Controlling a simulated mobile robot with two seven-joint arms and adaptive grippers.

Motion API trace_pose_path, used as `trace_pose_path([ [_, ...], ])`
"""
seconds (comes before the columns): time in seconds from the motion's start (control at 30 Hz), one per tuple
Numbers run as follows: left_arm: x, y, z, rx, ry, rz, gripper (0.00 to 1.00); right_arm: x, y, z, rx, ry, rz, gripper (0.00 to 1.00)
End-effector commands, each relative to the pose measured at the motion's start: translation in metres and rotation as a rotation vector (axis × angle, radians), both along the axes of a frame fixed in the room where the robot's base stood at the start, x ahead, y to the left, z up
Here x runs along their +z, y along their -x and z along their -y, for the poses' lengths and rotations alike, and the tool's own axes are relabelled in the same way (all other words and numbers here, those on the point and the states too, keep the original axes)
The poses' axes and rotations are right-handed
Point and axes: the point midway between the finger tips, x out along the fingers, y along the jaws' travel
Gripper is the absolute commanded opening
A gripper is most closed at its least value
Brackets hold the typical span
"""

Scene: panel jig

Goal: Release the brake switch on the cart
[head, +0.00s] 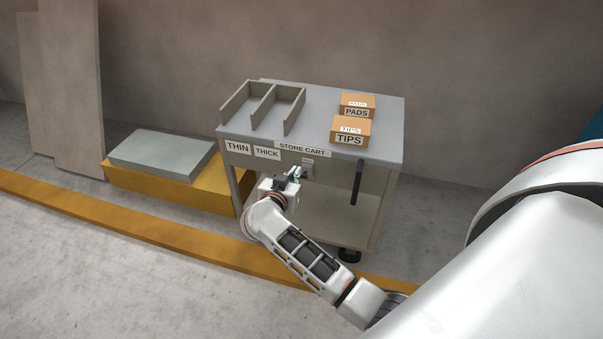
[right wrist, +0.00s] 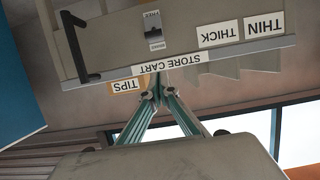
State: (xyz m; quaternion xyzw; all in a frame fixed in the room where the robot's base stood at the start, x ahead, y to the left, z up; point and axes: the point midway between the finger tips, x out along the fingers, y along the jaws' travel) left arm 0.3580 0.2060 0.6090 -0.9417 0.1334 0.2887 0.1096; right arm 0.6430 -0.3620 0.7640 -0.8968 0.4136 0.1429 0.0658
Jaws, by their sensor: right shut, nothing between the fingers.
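The store cart (head: 385,118) is a grey cart with a front panel. The brake switch (head: 307,171) is small, on that panel below the STORE CART label, partly hidden by my right gripper in the head view. In the right wrist view, which is upside down, the switch (right wrist: 153,31) is a dark piece between two small white labels, too small to tell its position. My right gripper (head: 295,174) is shut and empty, in front of the panel near the switch. Its fingertips (right wrist: 152,95) appear apart from the switch in the wrist view. My left gripper is not in view.
A dark vertical handle (head: 357,182) is on the cart's front right. Boxes marked PADS (head: 357,112) and TIPS (head: 349,139) and a grey divided tray (head: 252,97) are on top. A yellow platform with a grey slab (head: 162,153) stands left. A yellow strip (head: 130,217) crosses the floor.

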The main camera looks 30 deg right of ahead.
Motion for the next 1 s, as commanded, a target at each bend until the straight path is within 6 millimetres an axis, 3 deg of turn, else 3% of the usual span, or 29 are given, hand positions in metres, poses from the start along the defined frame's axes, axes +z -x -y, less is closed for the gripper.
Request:
trace_pose_path([
  [0.27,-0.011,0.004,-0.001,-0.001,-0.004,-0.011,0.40,-0.008,-0.013,0.017,-0.001,0.005,0.001,0.00],
  [0.67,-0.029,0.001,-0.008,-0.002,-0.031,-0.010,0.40,-0.036,-0.060,0.073,-0.002,0.005,-0.004,0.00],
  [1.0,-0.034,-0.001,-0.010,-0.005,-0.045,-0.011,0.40,-0.062,-0.047,0.056,0.000,0.002,-0.001,0.00],
])
